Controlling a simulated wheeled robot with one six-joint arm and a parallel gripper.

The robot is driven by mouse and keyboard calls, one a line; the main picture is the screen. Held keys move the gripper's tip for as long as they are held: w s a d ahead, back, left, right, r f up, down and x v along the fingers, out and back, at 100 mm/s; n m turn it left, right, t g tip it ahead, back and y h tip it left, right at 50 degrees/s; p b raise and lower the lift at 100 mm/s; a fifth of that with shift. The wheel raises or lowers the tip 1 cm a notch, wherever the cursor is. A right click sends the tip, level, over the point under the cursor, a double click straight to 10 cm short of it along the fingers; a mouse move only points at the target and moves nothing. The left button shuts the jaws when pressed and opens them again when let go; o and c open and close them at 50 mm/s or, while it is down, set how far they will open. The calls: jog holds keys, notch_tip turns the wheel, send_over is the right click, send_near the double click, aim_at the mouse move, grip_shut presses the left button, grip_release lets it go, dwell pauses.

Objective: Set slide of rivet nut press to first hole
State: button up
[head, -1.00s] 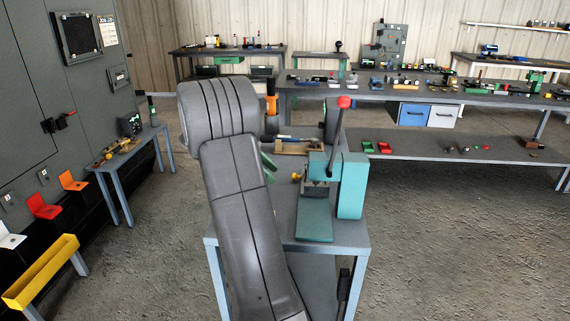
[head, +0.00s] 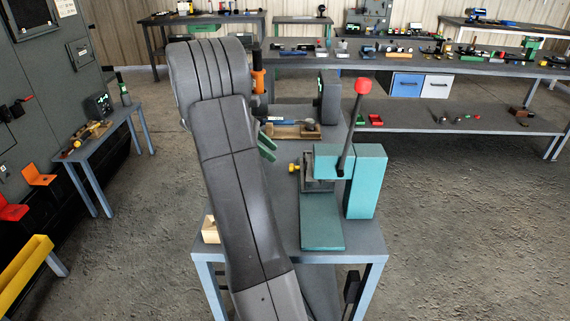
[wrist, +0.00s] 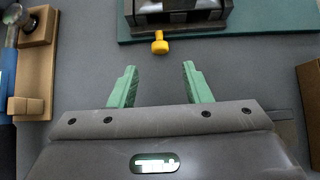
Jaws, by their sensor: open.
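The rivet nut press (head: 364,180) is teal and stands on the small grey table, with a red-knobbed lever (head: 362,87) and a flat teal base plate (head: 321,222). A yellow knob (head: 293,168) sticks out of the left side of its dark slide part (head: 317,183). In the wrist view the yellow knob (wrist: 160,43) is ahead of the fingertips, roughly midway between them and apart from them. My gripper (wrist: 157,72) is open and empty, its green fingers spread. In the head view my arm hides most of the gripper. The slide's holes cannot be made out.
A wooden tray (head: 290,131) with a blue-handled tool lies behind the press; a wooden block (head: 210,230) sits at the table's left front. An orange-handled tool (head: 258,80) stands near my arm. A long bench (head: 440,65) stands behind. The floor at right is clear.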

aim_at(285, 173)
jog(key=x, duration=0.7)
jog(key=shift+d+f, duration=0.1)
grip_shut()
